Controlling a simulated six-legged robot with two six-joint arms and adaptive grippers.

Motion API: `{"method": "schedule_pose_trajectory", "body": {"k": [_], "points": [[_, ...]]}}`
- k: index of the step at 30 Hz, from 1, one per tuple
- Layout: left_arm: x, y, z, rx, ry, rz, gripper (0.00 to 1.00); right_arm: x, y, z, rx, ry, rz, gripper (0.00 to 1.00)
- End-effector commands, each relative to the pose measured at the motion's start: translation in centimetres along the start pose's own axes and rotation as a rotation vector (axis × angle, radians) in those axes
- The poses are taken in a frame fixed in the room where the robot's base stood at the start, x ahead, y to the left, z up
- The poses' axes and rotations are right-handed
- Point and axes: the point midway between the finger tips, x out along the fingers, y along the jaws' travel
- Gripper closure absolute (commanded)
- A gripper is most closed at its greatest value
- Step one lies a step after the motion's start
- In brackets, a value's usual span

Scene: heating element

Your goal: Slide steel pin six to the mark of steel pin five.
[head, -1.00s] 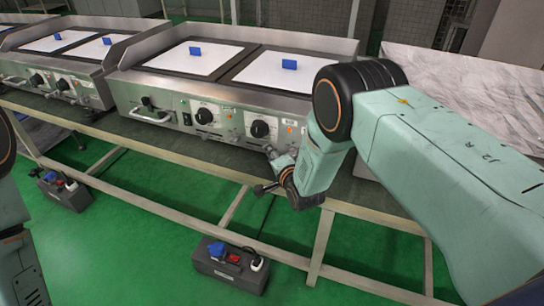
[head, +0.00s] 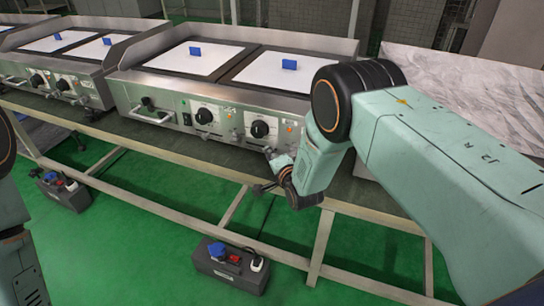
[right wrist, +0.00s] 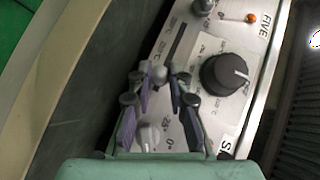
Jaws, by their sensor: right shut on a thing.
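My right gripper (right wrist: 162,92) is shut on a steel pin with a rounded silver head (right wrist: 160,75), which shows between its fingertips. I take it for steel pin six, but the label near the gripper is cut to an "S". A dark slot (right wrist: 176,45) with a temperature scale runs up from the held pin. In the head view my right gripper (head: 268,158) is at the griddle's front panel, and the pin is too small to tell. My left gripper is out of view.
A black dial (right wrist: 225,73) stands close right of the fingers. A pale knob (right wrist: 150,136) is low between them. An orange lamp (right wrist: 251,18) is near the top. The griddle (head: 150,85) stands on a bench, with a power box (head: 228,262) on the green floor.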

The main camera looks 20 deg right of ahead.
Motion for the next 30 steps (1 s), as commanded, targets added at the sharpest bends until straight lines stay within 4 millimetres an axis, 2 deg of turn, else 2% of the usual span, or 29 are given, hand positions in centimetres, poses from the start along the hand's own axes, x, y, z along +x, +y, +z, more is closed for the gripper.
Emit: {"method": "schedule_pose_trajectory", "body": {"k": [8,16,17,18,25,30], "points": [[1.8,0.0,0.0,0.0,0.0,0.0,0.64,2.4,-1.3,2.3,0.0,0.0,-0.005,1.0],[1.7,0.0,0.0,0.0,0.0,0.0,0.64,2.4,-1.5,2.3,0.0,0.001,-0.003,1.0],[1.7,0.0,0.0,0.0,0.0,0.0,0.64,2.4,-1.5,2.3,0.0,0.001,-0.003,0.81],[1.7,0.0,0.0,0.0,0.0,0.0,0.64,2.4,-1.5,2.3,0.001,0.001,-0.003,0.78],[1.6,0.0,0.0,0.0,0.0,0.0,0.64,2.4,-1.5,2.4,0.0,0.001,-0.002,0.58],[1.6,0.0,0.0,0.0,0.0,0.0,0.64,2.4,-1.4,2.4,0.0,0.0,-0.002,0.58]]}}
